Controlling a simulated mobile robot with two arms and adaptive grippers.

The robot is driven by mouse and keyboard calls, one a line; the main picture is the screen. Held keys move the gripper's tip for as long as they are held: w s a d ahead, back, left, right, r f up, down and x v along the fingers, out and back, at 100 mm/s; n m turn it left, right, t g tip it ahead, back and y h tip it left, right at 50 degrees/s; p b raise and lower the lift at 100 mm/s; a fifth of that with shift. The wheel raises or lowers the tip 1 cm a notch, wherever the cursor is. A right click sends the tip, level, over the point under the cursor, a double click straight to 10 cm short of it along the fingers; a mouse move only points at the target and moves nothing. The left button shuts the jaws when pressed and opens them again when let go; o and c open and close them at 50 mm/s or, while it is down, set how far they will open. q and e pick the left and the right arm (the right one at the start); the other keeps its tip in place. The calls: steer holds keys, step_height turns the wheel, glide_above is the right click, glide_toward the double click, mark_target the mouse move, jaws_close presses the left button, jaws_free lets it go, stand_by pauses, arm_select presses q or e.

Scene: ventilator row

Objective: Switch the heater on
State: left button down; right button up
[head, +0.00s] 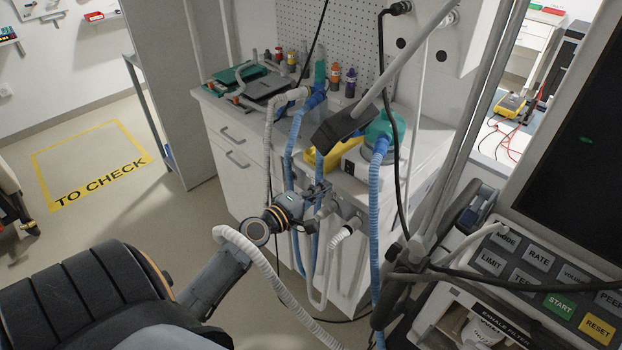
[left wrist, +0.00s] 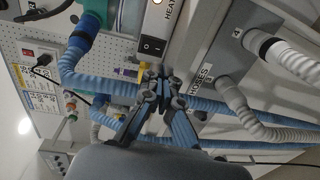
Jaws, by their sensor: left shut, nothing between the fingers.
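The heater (head: 352,166) is a white unit with a teal-topped chamber (head: 379,128) on the cabinet top in the head view. In the left wrist view its white front (left wrist: 158,22) carries a partly cut-off label, a small amber spot and a black rocker switch (left wrist: 152,46). I cannot tell which way the rocker is pressed. My left gripper (head: 322,190) is shut and empty in front of the cabinet. In the left wrist view its fingertips (left wrist: 164,74) lie just below the switch in the picture, and contact does not show. My right gripper is not in view.
Blue hoses (head: 375,215) and pale hoses (head: 268,140) hang around my left gripper. A yellow item (head: 318,160) sits left of the heater. A grey boom (head: 400,65) crosses above. The ventilator keypad (head: 540,285) stands at the right.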

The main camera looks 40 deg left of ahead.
arm_select(q)
steer(key=shift+s+a+r, duration=0.1)
steer(key=shift+s+r, duration=0.05)
steer(key=shift+s, duration=1)
steer(key=shift+s+a+r, duration=0.1)
steer(key=shift+s, duration=1)
steer(key=s+d+f+m+g, duration=0.2)
steer(key=s+f+g, duration=0.15)
steer(key=f, duration=0.75)
steer(key=s+d+f+m+g, duration=0.1)
steer(key=s+f+m+g, duration=0.3)
steer(key=f, duration=0.7)
steer(key=s+d+f+m+g, duration=0.15)
steer(key=s+f, duration=0.35)
steer(key=f, duration=0.7)
steer(key=s+d+f+m+g, duration=0.2)
steer(key=s+d+f+m, duration=0.1)
steer(key=s, duration=0.6)
steer(key=s+d+f+m+g, duration=0.2)
steer(key=s+d+f+m, duration=0.2)
steer(key=s+f, duration=0.4)
steer(key=s+d+f+m+g+y, duration=0.1)
steer(key=s+d+f+m+g, duration=0.2)
steer(key=s, duration=0.8)
step_height(320, 180, down, 4)
steer(key=shift+s+d+r+m, duration=0.2)
steer(key=shift+r+m, duration=0.05)
steer(key=shift+m, duration=0.8)
